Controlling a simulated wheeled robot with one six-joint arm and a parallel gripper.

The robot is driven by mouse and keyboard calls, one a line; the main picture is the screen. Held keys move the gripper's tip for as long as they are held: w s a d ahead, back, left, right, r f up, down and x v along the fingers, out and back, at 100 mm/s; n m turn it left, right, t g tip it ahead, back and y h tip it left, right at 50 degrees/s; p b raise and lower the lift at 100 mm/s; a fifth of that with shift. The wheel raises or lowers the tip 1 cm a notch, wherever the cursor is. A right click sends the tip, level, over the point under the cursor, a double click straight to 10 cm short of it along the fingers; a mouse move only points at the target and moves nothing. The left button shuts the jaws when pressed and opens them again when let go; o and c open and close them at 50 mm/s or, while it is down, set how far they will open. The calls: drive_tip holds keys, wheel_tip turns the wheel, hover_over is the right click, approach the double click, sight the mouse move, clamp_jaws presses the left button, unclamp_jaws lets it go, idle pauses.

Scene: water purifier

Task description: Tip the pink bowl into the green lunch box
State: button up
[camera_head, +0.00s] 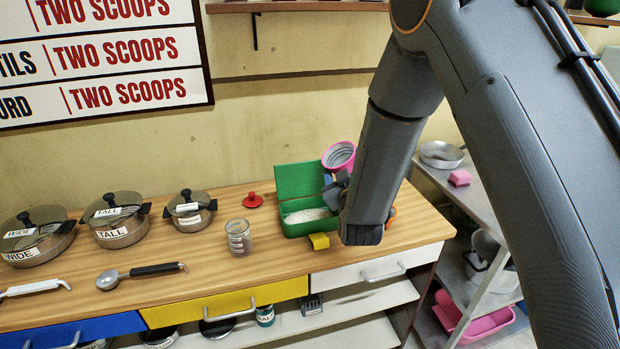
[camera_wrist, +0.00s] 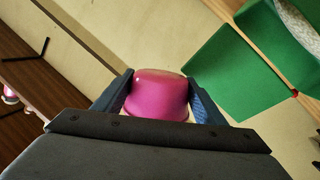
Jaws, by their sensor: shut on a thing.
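The pink bowl (camera_head: 340,152) is held up over the right end of the green lunch box, tilted, its mouth partly facing the head camera. Its inside looks grey and ringed; whether anything is in it I cannot tell. The green lunch box (camera_head: 289,228) stands open on the wooden counter, its lid raised at the back, white grainy stuff inside. It also shows at the upper right of the wrist view (camera_wrist: 262,30). My gripper (camera_wrist: 160,84) is shut on the pink bowl, one finger on each side. In the head view my arm partly hides the gripper and the box's right end.
A glass jar (camera_head: 238,237) and a red lid (camera_head: 252,200) stand left of the box. A yellow piece (camera_head: 319,241) is at the box's front. Several lidded pots (camera_head: 122,228) and a scoop (camera_head: 140,275) are farther left. A grey metal shelf (camera_head: 450,188) is at the right.

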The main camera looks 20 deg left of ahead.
drive_tip(key=shift+w+d+f+m+g+b, duration=0.25)
drive_tip(key=shift+w+d+f+m+g, duration=0.3)
drive_tip(key=shift+m, duration=0.4)
drive_tip(key=shift+w+d+f+m+g+b, duration=0.1)
drive_tip(key=shift+w+d+f+m+b, duration=0.15)
drive_tip(key=shift+d+f+m, duration=0.4)
drive_tip(key=shift+w+d+f+m+g+b, duration=0.3)
drive_tip(key=shift+d+m, duration=0.4)
drive_tip(key=shift+m, duration=0.5)
